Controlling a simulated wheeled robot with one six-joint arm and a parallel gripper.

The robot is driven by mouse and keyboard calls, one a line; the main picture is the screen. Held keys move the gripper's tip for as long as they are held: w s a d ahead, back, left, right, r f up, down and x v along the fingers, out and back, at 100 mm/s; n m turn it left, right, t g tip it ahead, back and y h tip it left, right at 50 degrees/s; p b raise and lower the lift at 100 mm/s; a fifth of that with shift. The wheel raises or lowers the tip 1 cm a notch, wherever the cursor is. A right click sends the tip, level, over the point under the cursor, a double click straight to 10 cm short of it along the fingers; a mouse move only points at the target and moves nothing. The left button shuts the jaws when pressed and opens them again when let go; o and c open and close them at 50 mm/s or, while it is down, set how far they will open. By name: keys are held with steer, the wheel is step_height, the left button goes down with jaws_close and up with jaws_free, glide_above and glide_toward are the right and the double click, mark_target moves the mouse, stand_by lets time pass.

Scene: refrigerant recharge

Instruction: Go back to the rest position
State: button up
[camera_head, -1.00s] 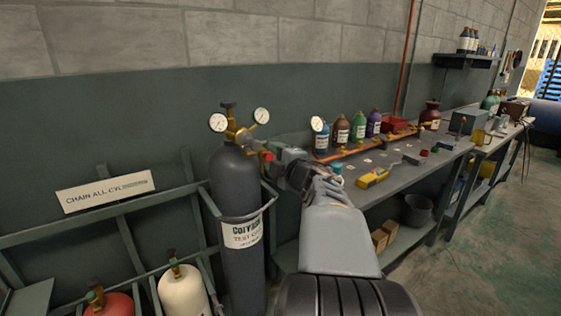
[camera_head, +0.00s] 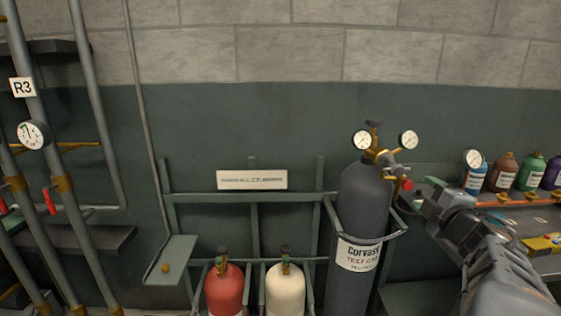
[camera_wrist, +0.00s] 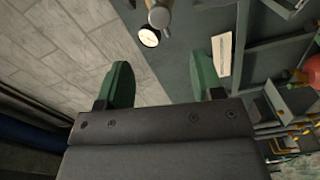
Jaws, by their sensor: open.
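My gripper (camera_wrist: 166,85) is open, its two green fingers apart with nothing between them in the wrist view. In the head view my gripper (camera_head: 418,194) is at the right, beside the regulator (camera_head: 380,156) with two gauges on top of the dark grey cylinder (camera_head: 362,205). A red knob (camera_head: 407,185) on the regulator sits close to the gripper; I cannot tell whether they touch. The wrist view also shows a round gauge (camera_wrist: 149,37) beyond the fingers. My arm reaches in from the lower right.
A red cylinder (camera_head: 224,289) and a cream cylinder (camera_head: 285,289) stand in the rack under a sign (camera_head: 252,180). A bench with several coloured bottles (camera_head: 503,172) is at the right.

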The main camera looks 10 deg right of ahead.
steer(key=s+d+f+m+g+h+p, duration=0.1)
steer(key=s+d+f+m+g+h, duration=0.5)
steer(key=m, duration=0.5)
steer(key=a+f+m+g+p, duration=0.3)
steer(key=a+m+g+p, duration=0.1)
steer(key=m+g, duration=0.1)
steer(key=s+a+r+g+y+p, duration=0.1)
steer(key=a+y+p, duration=0.2)
steer(key=a, duration=0.6)
steer(key=s+a+r+n+g+y+p, duration=0.1)
steer(key=s+a+y+p, duration=0.1)
steer(key=a, duration=0.7)
steer(key=s+a+r+n+g+y+p, duration=0.1)
steer(key=a+y+p, duration=0.3)
steer(key=a, duration=0.5)
steer(key=shift+s+a+p, duration=0.25)
steer(key=shift+s+p, duration=0.1)
steer(key=shift+p, duration=0.2)
